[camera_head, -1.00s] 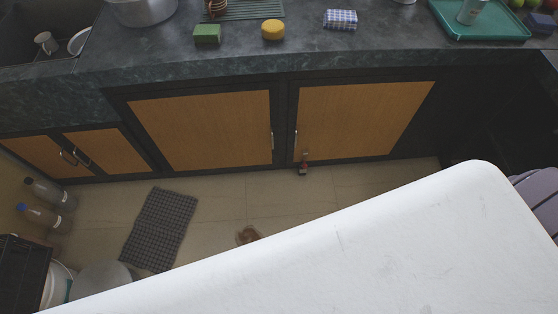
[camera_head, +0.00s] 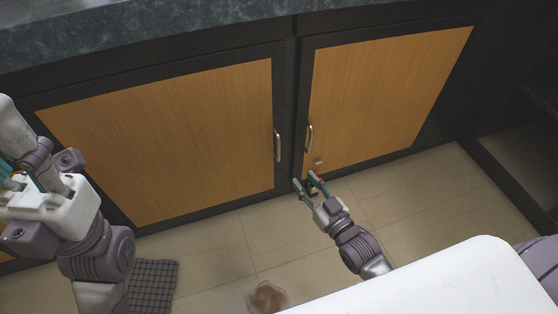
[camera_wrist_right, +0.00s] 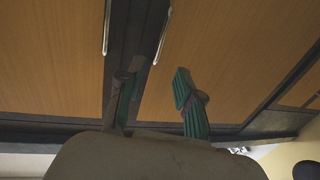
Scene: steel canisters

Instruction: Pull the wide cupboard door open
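Two large wood-panelled cupboard doors stand side by side, both closed: a left door (camera_head: 165,135) and a right door (camera_head: 385,95). I cannot tell for sure which one the task means; the left panel looks wider. The left door's upright metal handle (camera_head: 278,146) and the right door's handle (camera_head: 309,138) face each other across the dark middle frame. My right gripper (camera_head: 306,181) is open and empty below the handles, near the doors' lower edge. Its parted fingers (camera_wrist_right: 157,80) show in the right wrist view. My left gripper (camera_head: 22,182) is at the far left; its finger gap is unclear.
A dark stone counter (camera_head: 140,30) overhangs the doors. A checked mat (camera_head: 152,284) and a blurred brown thing (camera_head: 267,298) are on the tiled floor (camera_head: 215,245). A dark open recess (camera_head: 520,165) is at the right. Floor before the doors is mostly clear.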

